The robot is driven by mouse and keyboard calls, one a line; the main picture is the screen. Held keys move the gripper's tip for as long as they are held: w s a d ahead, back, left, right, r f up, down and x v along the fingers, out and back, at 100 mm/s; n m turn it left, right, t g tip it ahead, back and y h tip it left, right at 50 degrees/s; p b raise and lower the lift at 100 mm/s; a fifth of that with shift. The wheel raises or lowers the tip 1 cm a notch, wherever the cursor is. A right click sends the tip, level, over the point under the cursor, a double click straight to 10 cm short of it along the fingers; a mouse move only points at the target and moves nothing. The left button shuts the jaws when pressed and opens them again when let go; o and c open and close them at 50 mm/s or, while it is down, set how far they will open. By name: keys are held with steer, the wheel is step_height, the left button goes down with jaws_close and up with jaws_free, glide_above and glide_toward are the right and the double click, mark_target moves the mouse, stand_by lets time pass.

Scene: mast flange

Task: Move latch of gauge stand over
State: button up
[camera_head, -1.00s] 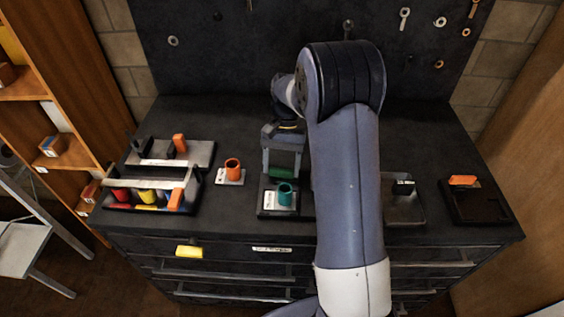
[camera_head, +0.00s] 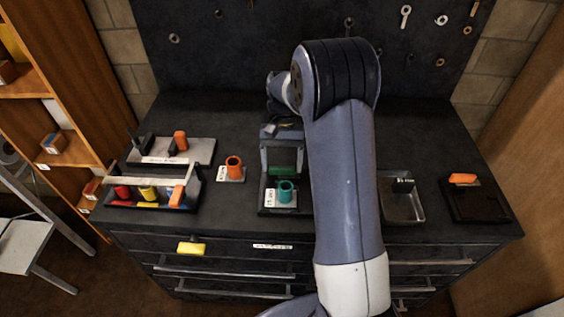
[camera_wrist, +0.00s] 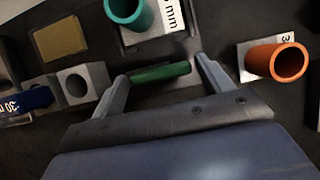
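My gripper (camera_head: 281,160) is over the middle of the bench, pointing down, with its fingers spread. In the wrist view a green bar (camera_wrist: 160,72) lies crosswise between my fingertips (camera_wrist: 162,70), its ends close to them; I cannot tell whether they touch. The green bar also shows in the head view (camera_head: 281,171), just behind a teal ring (camera_head: 286,191) on a dark base with a white label. The teal ring is at the top of the wrist view (camera_wrist: 128,10). I cannot tell for certain that the green bar is the latch.
An orange ring (camera_head: 234,167) on a labelled plate stands left of my gripper. A tray of coloured cylinders (camera_head: 118,206) is farther left. A metal tray (camera_head: 403,208) and a dark tray with an orange block (camera_head: 463,179) are at right. My arm covers the bench between.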

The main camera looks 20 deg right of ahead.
steer(key=shift+o, duration=1.1)
steer(key=v, duration=1)
steer(key=shift+w+r+b, duration=0.15)
steer(key=shift+r+b, duration=0.15)
steer(key=shift+b, duration=0.15)
steer(key=shift+d, duration=0.1)
steer(key=p+x, duration=0.1)
steer(key=x, duration=1)
steer(key=shift+r, duration=0.1)
